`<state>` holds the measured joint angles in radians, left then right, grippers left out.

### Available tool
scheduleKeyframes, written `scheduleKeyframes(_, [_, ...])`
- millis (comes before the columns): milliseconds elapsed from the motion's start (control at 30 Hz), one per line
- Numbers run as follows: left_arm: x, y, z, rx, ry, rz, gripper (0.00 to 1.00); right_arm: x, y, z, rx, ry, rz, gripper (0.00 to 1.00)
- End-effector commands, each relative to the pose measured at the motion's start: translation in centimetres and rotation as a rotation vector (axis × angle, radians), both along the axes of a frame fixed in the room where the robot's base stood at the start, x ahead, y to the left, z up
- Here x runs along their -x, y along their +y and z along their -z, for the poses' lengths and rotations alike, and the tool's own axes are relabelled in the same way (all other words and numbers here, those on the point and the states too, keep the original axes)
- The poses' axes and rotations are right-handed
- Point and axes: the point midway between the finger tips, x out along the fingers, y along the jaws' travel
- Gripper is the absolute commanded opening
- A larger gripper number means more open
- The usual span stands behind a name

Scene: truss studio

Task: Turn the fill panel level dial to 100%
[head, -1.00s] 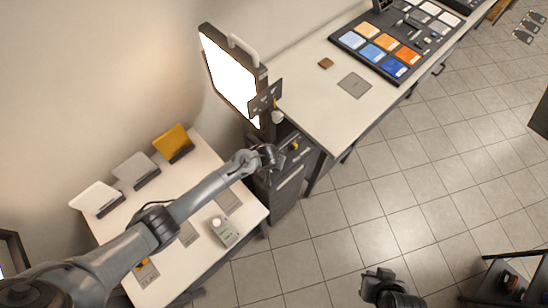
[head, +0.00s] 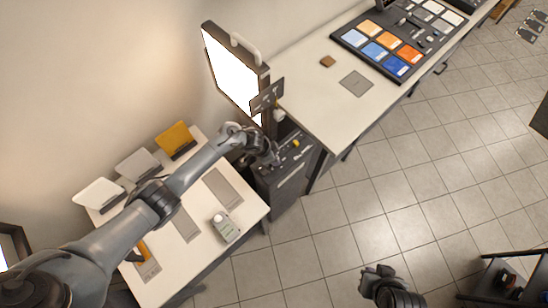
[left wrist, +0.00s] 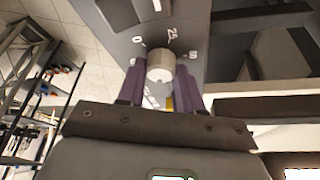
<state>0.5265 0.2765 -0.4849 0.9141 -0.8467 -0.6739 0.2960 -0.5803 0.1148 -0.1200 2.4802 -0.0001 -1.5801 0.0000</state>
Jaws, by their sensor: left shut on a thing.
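The fill panel (head: 232,72) is a bright white upright panel with a dark frame. Below it stands a dark grey cabinet with a control face (head: 296,152). In the left wrist view, the level dial (left wrist: 161,64) is a pale round knob on a grey face with printed numbers around it. My left gripper (head: 272,160) is at the cabinet's top. In the left wrist view, its purple fingers (left wrist: 160,75) are shut on the dial, one on each side. The dial is hidden in the head view. My right gripper (head: 378,272) is low over the floor, apart from everything; its fingers are unclear.
A second table (head: 325,95) with a swatch board (head: 398,45) stands to the right. A dark bracket plate (head: 267,96) sits close above my left gripper.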

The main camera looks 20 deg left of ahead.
Motion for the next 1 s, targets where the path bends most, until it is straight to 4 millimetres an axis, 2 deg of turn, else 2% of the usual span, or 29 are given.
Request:
scheduleKeyframes(400, [-0.2,0.2,0.1,-0.001,0.000,0.218,0.05,0.0,-0.1,1.7,0.004,0.000,-0.003,0.00])
scheduleKeyframes(1000, [-0.1,0.2,0.1,-0.003,0.002,0.256,0.05,0.0,-0.2,1.9,0.008,0.000,-0.006,0.00])
